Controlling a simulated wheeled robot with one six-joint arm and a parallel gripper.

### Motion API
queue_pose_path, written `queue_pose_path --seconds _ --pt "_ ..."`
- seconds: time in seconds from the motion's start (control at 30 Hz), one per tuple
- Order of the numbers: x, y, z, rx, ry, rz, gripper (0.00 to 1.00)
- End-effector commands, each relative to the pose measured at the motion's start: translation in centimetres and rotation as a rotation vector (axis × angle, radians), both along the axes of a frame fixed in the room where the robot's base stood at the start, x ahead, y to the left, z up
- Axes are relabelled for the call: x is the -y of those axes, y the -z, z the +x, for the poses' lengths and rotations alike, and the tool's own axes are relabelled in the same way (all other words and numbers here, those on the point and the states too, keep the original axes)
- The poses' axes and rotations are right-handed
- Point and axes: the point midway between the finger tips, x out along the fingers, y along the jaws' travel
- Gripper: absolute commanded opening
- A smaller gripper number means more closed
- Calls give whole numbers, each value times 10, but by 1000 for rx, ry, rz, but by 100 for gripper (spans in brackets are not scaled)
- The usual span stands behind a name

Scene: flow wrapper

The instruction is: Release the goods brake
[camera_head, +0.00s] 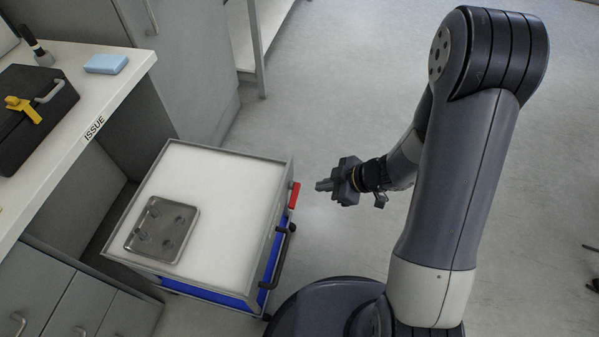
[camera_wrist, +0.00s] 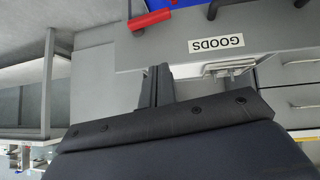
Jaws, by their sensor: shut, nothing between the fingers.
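The white-topped cart (camera_head: 225,165) has blue sides and a dark handle (camera_head: 283,250) on its right side. A red lever (camera_head: 294,195), likely the brake, sits at that side's upper edge. My gripper (camera_head: 320,186) is just right of the lever, apart from it, shut and empty. In the wrist view the red lever (camera_wrist: 151,18) shows at the top, beyond the shut fingertips (camera_wrist: 159,68). An upside-down GOODS label (camera_wrist: 215,45) is on the grey panel to its right. Whether the brake is set cannot be told.
A metal tray (camera_head: 133,241) with several small parts lies on the cart. A bench labelled ISSUE (camera_head: 95,127) stands at left with a black case (camera_head: 30,110) and a blue block (camera_head: 106,64). Cabinets stand behind.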

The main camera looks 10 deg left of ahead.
Motion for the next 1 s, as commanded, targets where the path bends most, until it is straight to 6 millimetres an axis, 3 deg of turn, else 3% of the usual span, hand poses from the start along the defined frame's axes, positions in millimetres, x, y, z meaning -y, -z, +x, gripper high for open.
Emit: queue_pose_path --seconds 0.27,0.63,0.8,1.0 --pt "-21 24 1 -8 -23 9 0" --pt "-74 78 16 -7 -22 8 0" --pt "-70 102 20 -8 -16 8 0" --pt "-70 111 21 -5 -16 9 0"
